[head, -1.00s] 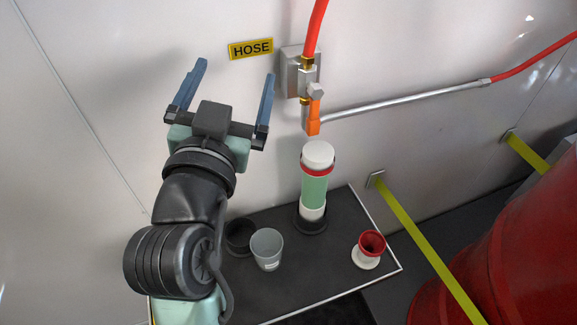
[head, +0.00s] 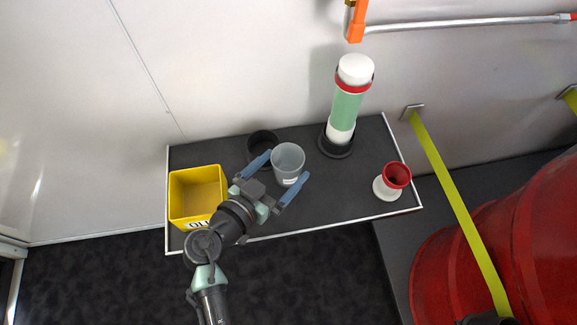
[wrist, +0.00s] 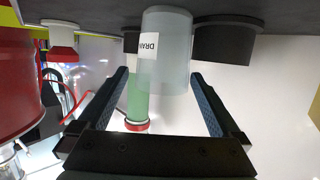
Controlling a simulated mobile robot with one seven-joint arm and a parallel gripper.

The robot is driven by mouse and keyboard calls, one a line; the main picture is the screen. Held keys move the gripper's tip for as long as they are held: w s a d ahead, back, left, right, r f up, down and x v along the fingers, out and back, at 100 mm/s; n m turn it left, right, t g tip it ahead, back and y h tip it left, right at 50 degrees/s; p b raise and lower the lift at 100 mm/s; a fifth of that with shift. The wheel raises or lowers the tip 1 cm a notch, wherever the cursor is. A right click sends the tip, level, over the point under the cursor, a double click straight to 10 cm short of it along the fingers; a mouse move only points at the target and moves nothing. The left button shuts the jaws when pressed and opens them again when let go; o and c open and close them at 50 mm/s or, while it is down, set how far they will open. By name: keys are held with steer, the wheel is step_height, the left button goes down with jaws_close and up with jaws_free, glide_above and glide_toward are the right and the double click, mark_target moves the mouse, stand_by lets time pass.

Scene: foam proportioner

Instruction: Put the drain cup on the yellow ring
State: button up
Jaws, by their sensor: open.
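The drain cup (head: 288,163) is a pale grey cup standing upright on the dark bench. In the wrist view, which is upside down, the cup (wrist: 172,45) shows a white label reading "DRAI". My gripper (head: 288,164) is open with blue-padded fingers, one on each side of the cup. In the wrist view the fingertips (wrist: 160,75) flank it with gaps on both sides, and no grip shows. I cannot make out a yellow ring in these views.
A red and white funnel-like piece (head: 391,182) is farther right. A yellow bin (head: 197,190) sits at the bench's left end.

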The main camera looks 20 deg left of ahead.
mark_target(296, 151)
steer(key=shift+r+x, duration=0.15)
steer(key=shift+x, duration=1.35)
steer(key=shift+r+x, duration=0.15)
steer(key=shift+x, duration=1.3)
steer(key=shift+w+a, duration=0.15)
steer(key=c, duration=1.3)
steer(key=shift+o, duration=0.2)
step_height(296, 151, up, 10)
steer(key=p, duration=0.3)
steer(key=s+d+f+n+y, duration=0.25)
steer(key=s+d, duration=0.65)
steer(key=d, duration=0.5)
step_height(296, 151, up, 14)
steer(key=s+p, duration=0.1)
steer(key=p, duration=2)
steer(key=shift+s+f, duration=0.2)
steer(key=shift+s, duration=0.1)
steer(key=shift+a, duration=0.15)
